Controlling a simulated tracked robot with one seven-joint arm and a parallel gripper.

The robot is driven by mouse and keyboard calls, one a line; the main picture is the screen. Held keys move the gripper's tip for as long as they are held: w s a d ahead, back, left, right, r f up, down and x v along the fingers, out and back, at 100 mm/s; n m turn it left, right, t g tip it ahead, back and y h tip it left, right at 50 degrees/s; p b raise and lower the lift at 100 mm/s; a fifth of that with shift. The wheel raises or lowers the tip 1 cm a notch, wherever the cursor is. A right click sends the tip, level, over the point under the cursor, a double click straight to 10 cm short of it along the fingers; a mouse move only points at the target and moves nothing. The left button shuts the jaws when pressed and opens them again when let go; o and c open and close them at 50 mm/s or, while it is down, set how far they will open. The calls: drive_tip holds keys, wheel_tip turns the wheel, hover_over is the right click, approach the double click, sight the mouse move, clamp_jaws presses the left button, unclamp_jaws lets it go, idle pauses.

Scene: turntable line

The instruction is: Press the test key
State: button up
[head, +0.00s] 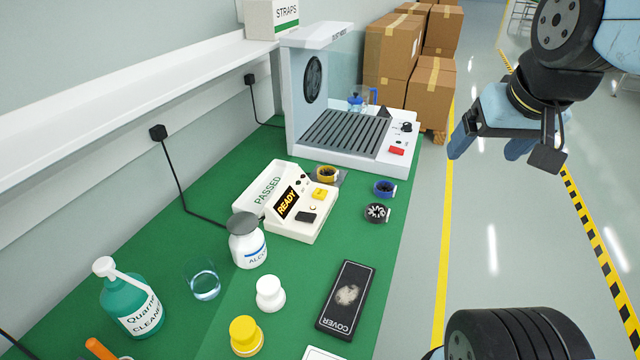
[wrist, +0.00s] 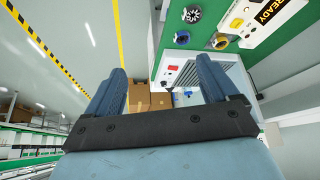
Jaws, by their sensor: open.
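A white tester (head: 292,228) stands on the green bench, with a screen (head: 287,203) reading READY and a flap marked PASSED. On its face are a yellow key (head: 324,193) and a dark key (head: 307,217); I cannot read a label on either. The tester also shows at the top right of the wrist view (wrist: 240,22), partly cut off. My gripper (head: 488,145) is open and empty, over the aisle floor to the right of the bench, well apart from the tester. Its two blue fingers (wrist: 161,75) show spread in the wrist view.
A white fan unit (head: 350,155) with a grille and red switch stands behind the tester. Yellow, blue and black rings lie near the tester; an alcohol bottle (head: 247,248) stands in front. A dark COVER box (head: 347,300) lies nearer. Cartons (head: 432,92) stand past the bench.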

clamp_jaws()
idle(0.7)
idle(0.8)
